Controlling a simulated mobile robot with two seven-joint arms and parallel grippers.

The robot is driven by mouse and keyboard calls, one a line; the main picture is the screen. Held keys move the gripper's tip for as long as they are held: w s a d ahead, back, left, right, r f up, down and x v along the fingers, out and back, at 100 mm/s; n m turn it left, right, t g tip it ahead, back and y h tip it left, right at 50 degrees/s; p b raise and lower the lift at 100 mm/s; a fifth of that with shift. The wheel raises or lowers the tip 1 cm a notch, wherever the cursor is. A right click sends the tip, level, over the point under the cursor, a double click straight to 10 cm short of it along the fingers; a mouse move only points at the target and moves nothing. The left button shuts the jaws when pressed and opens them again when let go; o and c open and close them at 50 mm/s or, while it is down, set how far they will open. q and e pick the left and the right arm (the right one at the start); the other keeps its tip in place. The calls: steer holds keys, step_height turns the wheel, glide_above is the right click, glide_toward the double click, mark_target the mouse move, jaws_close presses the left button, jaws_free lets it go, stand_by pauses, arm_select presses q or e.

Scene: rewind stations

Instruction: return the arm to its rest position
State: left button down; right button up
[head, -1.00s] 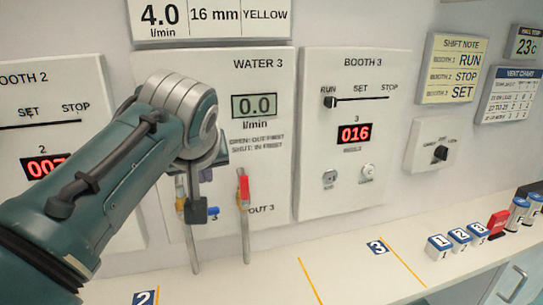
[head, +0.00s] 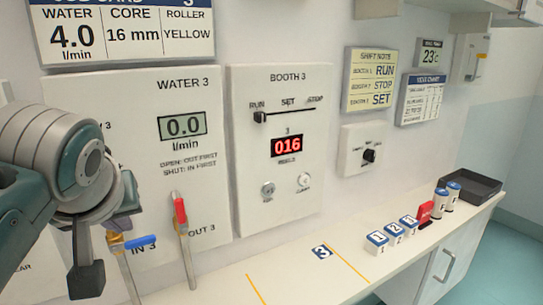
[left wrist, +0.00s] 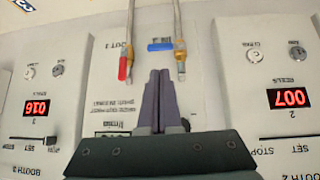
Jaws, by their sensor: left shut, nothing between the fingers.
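My left arm comes in at the left of the head view, bent at a grey and teal joint. My left gripper (head: 130,190) is mostly hidden behind it. In the left wrist view the two dark fingers (left wrist: 158,78) are together and empty, pointing at the Water 3 panel (head: 190,90). The red valve lever (head: 180,208) lies along its pipe; it also shows in the wrist view (left wrist: 123,68). The blue valve lever (head: 140,242) lies across its pipe, and shows in the wrist view too (left wrist: 160,46). My right gripper is not in view.
The Booth 3 panel (head: 285,180) reads 016, its slider at RUN. The water display (head: 182,125) reads 0.0. On the counter (head: 300,285) stand numbered blocks (head: 392,235), a red item (head: 425,213), cylinders and a dark tray (head: 470,187). The counter's marked front area is clear.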

arm_select(q)
steer(key=s+d+f+m+g+h, duration=0.2)
steer(key=s+d+f+m, duration=0.15)
steer(key=s, duration=0.95)
steer(key=s+d+f+m+g+h, duration=0.25)
steer(key=s+m, duration=0.25)
steer(key=s, duration=0.8)
step_height(320, 180, up, 31)
steer(key=p, duration=3.1)
steer(key=shift+s+a+r+t, duration=0.15)
steer(key=shift+s+a+t, duration=0.1)
steer(key=shift+t, duration=0.1)
